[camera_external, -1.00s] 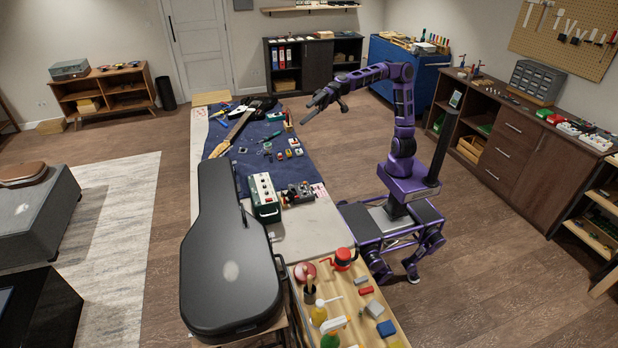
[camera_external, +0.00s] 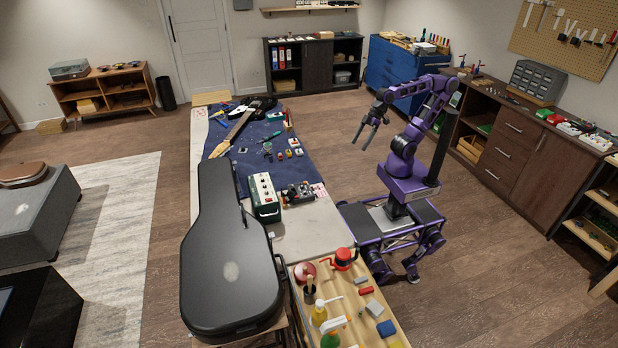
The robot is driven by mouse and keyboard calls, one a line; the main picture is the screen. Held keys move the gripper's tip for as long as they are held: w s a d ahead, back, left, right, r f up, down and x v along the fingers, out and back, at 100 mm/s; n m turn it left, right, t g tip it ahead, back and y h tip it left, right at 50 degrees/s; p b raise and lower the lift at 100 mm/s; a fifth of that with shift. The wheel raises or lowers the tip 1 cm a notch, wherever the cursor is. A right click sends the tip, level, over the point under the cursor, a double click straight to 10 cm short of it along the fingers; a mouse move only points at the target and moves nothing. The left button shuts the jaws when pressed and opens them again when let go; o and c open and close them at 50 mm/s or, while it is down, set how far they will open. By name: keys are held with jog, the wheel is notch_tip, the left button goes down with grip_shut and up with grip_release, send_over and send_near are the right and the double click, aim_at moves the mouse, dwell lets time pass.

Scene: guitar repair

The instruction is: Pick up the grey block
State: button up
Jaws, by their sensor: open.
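A grey block (camera_external: 374,308) lies on the wooden work surface (camera_external: 351,325) at the bottom of the view, between a red block (camera_external: 366,291) and a blue block (camera_external: 386,328). A second, smaller grey piece (camera_external: 361,281) lies just above the red block. I cannot tell which of the two the task means. My gripper (camera_external: 362,136) is open and empty, its fingers pointing down. It is in the air right of the long bench, well away from both grey pieces.
A black guitar case (camera_external: 228,265) lies to the left. A green-and-white device (camera_external: 263,194) sits further up the bench.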

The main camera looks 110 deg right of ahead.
jog(key=s+d+f+h, duration=0.2)
jog(key=s+f, duration=0.1)
jog(key=shift+d+f+g, duration=0.1)
jog(key=shift+d+g, duration=0.3)
jog(key=c, duration=0.6)
